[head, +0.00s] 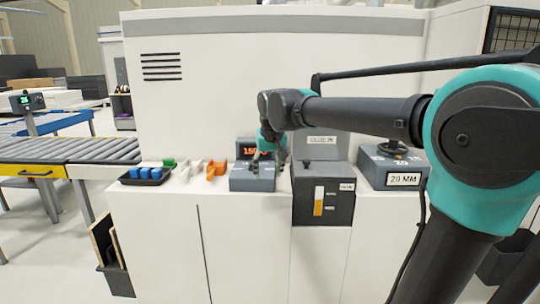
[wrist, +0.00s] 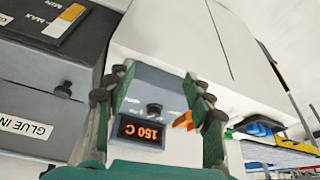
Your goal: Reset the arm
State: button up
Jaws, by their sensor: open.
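My arm reaches in from the right in the head view. My gripper (head: 271,148) hangs over the grey temperature control box (head: 252,182) on the machine's ledge. In the wrist view, my gripper (wrist: 155,88) is open, with its two teal and black fingers spread left and right. Between them show the box's upside-down orange "150 C" display (wrist: 147,133) and a small dark knob (wrist: 154,109). Nothing is held in the fingers. I cannot tell whether a finger touches the box.
Right of the box stand the dark glue unit (head: 324,208) with its lid raised and a "20 MM" box (head: 394,168). To the left lie orange (head: 215,170) and white clips (head: 189,170) and a black tray (head: 146,177) with blue pieces. A roller conveyor (head: 50,150) is at far left.

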jog(key=s+d+f+m, duration=0.1)
jog(key=s+d+f, duration=0.9)
jog(key=f, duration=0.3)
jog(key=s+d+f+m, duration=0.1)
jog(key=s+d+f, duration=0.8)
jog(key=f, duration=0.5)
jog(key=s, duration=0.2)
jog(key=shift+s+d+f+h, duration=0.3)
jog(key=shift+s+d+h, duration=0.05)
jog(key=shift+h, duration=0.05)
